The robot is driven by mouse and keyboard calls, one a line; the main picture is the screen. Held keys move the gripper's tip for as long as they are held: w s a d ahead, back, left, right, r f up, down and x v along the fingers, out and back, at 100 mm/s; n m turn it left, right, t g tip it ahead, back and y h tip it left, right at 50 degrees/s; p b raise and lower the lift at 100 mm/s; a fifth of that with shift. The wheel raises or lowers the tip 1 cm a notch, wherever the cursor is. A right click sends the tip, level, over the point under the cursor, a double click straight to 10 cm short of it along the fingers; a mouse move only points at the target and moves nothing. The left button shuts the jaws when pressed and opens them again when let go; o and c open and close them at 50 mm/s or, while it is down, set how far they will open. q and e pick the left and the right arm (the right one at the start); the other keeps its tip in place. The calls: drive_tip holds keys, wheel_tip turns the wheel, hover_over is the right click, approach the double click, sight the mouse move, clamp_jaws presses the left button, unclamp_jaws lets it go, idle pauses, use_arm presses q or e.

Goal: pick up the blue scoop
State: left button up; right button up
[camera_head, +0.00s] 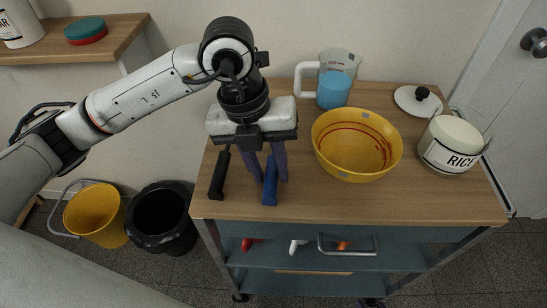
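The blue scoop (270,190) lies on the wooden cart top near its front left, its handle pointing toward the front edge. Its far end is hidden by my gripper. My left gripper (271,181) reaches down over it from above. Its two dark fingers are apart, one on either side of the scoop's handle, and it looks open. I cannot tell whether either finger touches the scoop. My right gripper is not in view.
A black-handled tool (217,180) lies just left of the scoop. A yellow bowl (345,170) stands close on the right. A jug with blue contents (334,88), a glass lid (417,108) and a rice jar (450,150) stand farther back and right.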

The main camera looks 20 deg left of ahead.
use_arm(q)
clamp_jaws()
drive_tip(key=shift+r, duration=0.15)
wheel_tip(320, 180, up, 10)
idle(0.5)
drive_tip(key=c, duration=0.6)
unclamp_jaws()
clamp_jaws()
idle(0.4)
